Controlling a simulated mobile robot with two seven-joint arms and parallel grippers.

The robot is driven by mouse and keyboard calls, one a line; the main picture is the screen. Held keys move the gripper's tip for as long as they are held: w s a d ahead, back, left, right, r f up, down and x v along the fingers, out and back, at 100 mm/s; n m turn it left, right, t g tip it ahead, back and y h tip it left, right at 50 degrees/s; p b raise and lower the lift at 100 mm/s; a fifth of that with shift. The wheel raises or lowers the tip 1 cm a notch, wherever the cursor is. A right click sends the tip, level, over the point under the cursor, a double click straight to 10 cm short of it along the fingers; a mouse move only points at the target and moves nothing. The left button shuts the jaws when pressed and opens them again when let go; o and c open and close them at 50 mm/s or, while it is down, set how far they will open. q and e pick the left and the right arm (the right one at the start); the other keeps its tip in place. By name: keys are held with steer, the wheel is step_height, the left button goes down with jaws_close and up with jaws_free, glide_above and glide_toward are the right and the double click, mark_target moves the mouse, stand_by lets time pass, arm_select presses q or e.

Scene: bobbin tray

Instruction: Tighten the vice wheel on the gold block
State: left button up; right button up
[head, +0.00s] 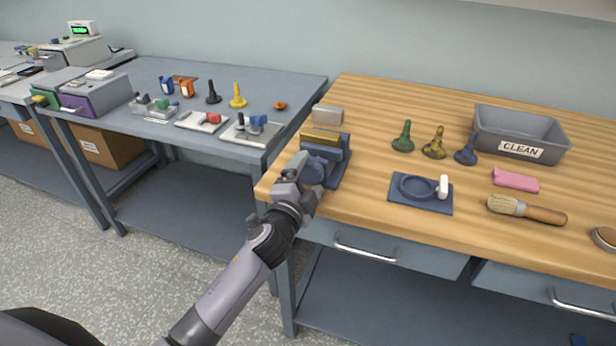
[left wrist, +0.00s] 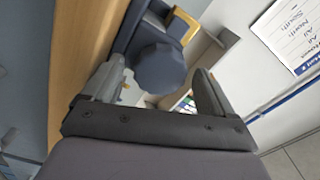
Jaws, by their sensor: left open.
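The blue vice (head: 340,165) stands at the left front edge of the wooden bench. The gold block (head: 320,136) sits at the top of the vice, between its jaws. The vice wheel (head: 314,172) is a dark blue round knob on the near side, partly covered by my left gripper (head: 294,178). In the left wrist view the wheel (left wrist: 160,70) shows between the two open fingers of the left gripper (left wrist: 158,86), and part of the gold block (left wrist: 186,22) shows beyond it. Contact between fingers and wheel cannot be told. My right gripper is not in view.
A grey block (head: 328,114) lies behind the vice. A blue plate with a ring (head: 421,194), a brush (head: 525,210), a pink sponge (head: 515,180), several bobbin-like pieces (head: 434,146) and a grey CLEAN bin (head: 520,132) stand to the right. A grey table (head: 150,75) is at left.

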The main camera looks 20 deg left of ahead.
arm_select(q)
steer(key=s, duration=0.7)
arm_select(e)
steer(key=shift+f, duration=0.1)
arm_select(q)
steer(key=shift+w+a, duration=0.1)
